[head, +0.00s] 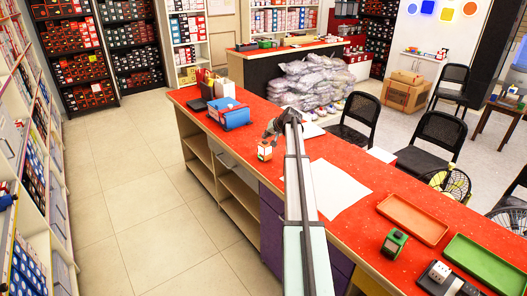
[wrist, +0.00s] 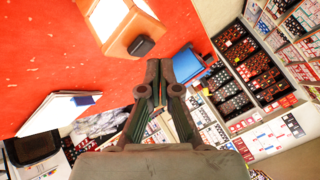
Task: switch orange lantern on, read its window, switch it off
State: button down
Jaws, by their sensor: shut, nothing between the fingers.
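The orange lantern (head: 264,151) stands on the red counter in the head view, just below my gripper (head: 270,134). In the wrist view the lantern (wrist: 136,24) is cut off by the top edge, with a pale window (wrist: 107,17) and a dark switch-like block (wrist: 141,46) on its side. The window looks white; I cannot tell whether it is lit, and no marking on it is readable. My gripper (wrist: 160,66) is shut and empty, its fingertips close to the dark block in the picture. I cannot tell whether they touch it.
A blue box (head: 235,118) stands behind the lantern on the counter (head: 265,182). A white sheet (head: 332,188) lies to the right.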

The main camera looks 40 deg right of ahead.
jog(key=shift+r+p, duration=0.7)
jog(key=shift+r, duration=2.3)
jog(key=g, duration=0.1)
send_near(266, 142)
jog(key=w+a+f, duration=0.2)
jog(key=a, duration=0.1)
jog(key=s+a+f+n+g, duration=0.1)
jog(key=s+a+f+g, duration=0.2)
jog(key=s+a+f, duration=0.7)
jog(key=s+a+f+n+g+y, duration=0.1)
jog(key=s+a+f+g, duration=0.1)
jog(key=s+a+f, duration=0.75)
jog(key=s+a+f+n+g, duration=0.1)
jog(key=s+a+f+g, duration=0.35)
jog(key=a+f, duration=0.95)
jog(key=s+a+f+n+g, duration=0.1)
jog(key=s+a+f, duration=0.2)
jog(key=s, duration=1)
jog(key=s+a+f+n+g+h, duration=0.1)
jog(key=s+a+f, duration=0.3)
jog(key=s+a, duration=0.5)
jog(key=s+a+f+n+g, duration=0.3)
jog(key=s+a, duration=0.4)
jog(key=s, duration=0.9)
jog(key=shift+s+f+h, duration=0.35)
jog(key=shift+f+h, duration=0.05)
jog(key=shift+f, duration=0.25)
